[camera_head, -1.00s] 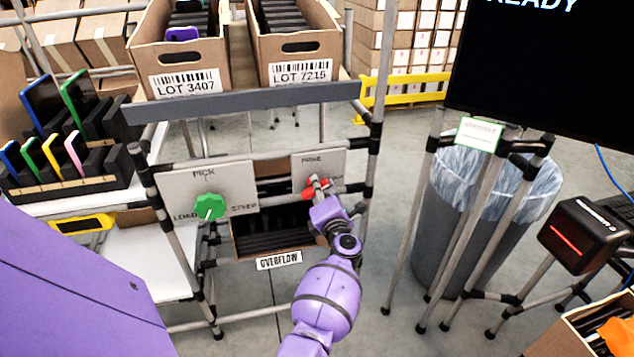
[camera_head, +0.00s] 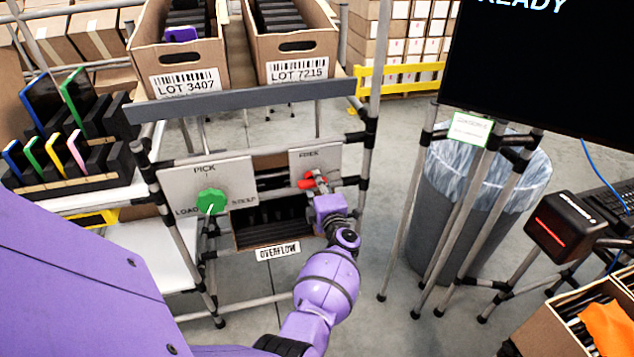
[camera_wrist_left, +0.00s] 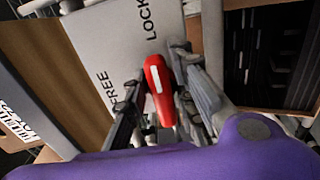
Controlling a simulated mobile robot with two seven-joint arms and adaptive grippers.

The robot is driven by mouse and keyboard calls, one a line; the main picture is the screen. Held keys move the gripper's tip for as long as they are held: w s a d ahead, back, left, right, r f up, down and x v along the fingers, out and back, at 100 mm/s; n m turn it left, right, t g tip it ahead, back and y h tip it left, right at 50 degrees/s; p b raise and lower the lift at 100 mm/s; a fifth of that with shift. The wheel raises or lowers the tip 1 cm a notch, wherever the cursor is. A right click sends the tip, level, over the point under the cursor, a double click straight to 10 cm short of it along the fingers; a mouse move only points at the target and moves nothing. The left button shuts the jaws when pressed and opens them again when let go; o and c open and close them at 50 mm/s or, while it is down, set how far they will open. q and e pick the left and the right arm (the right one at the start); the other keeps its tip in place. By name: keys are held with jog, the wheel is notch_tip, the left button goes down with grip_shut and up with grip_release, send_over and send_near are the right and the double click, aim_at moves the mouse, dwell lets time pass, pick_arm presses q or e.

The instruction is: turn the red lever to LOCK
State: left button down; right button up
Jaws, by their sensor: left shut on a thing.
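The red lever (camera_head: 308,183) sits on a pale panel (camera_head: 328,161) marked FREE at the top. It also shows in the wrist view (camera_wrist_left: 160,92), with a white stripe along it. There its long axis runs roughly up the picture, with its upper end towards the word LOCK and the word FREE off to its left. My left gripper (camera_head: 318,184) is at the lever, its fingers (camera_wrist_left: 158,90) on either side of it, shut on it. The fingers and wrist hide the lever's lower end and part of the panel. My right gripper is not in view.
A green knob (camera_head: 211,201) on the PICK panel (camera_head: 233,173) is left of the lever. An OVERFLOW carton (camera_head: 243,237) sits below, between frame posts. Two LOT cartons (camera_head: 189,63) stand above. A bin (camera_head: 437,235) and scanner (camera_head: 577,228) are at right.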

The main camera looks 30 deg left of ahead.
pick_arm(q)
jog(key=shift+f, duration=0.1)
jog(key=c, duration=1.6)
grip_release()
jog(key=shift+c, duration=0.2)
jog(key=v, duration=1.2)
